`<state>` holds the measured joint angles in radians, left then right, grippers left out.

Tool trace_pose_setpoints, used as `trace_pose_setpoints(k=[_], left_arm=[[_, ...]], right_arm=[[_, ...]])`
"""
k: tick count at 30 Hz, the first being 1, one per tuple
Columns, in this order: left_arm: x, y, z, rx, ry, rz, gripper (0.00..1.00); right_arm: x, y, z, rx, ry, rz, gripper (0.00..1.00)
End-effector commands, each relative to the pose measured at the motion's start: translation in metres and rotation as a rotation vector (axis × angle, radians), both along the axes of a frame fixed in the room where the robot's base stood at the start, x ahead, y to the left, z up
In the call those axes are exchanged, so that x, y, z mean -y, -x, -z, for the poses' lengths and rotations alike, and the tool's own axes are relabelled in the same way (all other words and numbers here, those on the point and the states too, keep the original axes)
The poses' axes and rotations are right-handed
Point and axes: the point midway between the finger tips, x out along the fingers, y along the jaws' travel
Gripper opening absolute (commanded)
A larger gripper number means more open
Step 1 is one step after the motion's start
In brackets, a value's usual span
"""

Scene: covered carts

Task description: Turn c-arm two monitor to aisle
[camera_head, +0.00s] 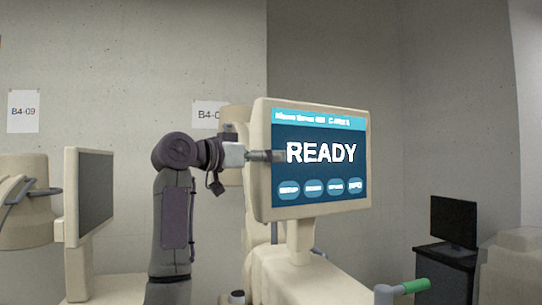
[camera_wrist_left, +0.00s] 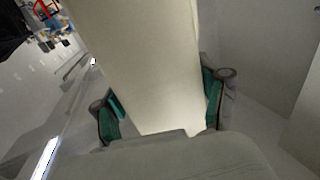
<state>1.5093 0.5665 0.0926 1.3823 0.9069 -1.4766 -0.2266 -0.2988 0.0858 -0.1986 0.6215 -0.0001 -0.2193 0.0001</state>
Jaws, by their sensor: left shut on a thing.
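The c-arm monitor (camera_head: 318,206) stands in the middle of the head view, cream-framed, with a lit blue screen reading READY. Its header text is too small to read surely. The screen faces toward me, angled to the right. My left gripper (camera_head: 264,156) is at the monitor's left edge, with a finger over the front of the frame. In the left wrist view, its teal-padded fingers (camera_wrist_left: 163,106) lie on both sides of the cream monitor housing (camera_wrist_left: 145,55), shut on it. My right gripper is not in view.
Another cream monitor (camera_head: 90,195) with a dark screen stands at the left. A green-ended handle (camera_head: 416,285) sticks out at the lower right. A black monitor (camera_head: 453,222) stands on a dark cabinet (camera_head: 445,256) at the right. A sign B4-09 (camera_head: 23,111) hangs on the wall.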

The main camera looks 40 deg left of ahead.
Motion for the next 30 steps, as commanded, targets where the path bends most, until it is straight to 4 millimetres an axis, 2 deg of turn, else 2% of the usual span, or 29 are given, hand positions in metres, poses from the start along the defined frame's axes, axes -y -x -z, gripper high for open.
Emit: trace_pose_setpoints(k=[1, 10, 24, 25, 28, 30], left_arm=[[-0.011, 0.002, -0.006, 0.017, 0.01, -0.028, 0.1], [-0.011, 0.003, -0.007, 0.018, 0.011, -0.028, 0.1], [-0.011, 0.003, -0.007, 0.018, 0.011, -0.028, 0.1], [-0.011, 0.003, -0.007, 0.018, 0.011, -0.028, 0.74], [-0.01, 0.003, -0.007, 0.018, 0.01, -0.026, 0.91], [-0.009, 0.002, -0.006, 0.016, 0.01, -0.024, 0.93]], right_arm=[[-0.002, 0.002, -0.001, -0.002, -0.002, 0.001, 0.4], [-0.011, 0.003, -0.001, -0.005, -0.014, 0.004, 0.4], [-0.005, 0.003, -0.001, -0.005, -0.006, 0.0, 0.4], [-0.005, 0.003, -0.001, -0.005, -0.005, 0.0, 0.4], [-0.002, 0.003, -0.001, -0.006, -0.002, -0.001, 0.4], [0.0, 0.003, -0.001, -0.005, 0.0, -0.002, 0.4]])
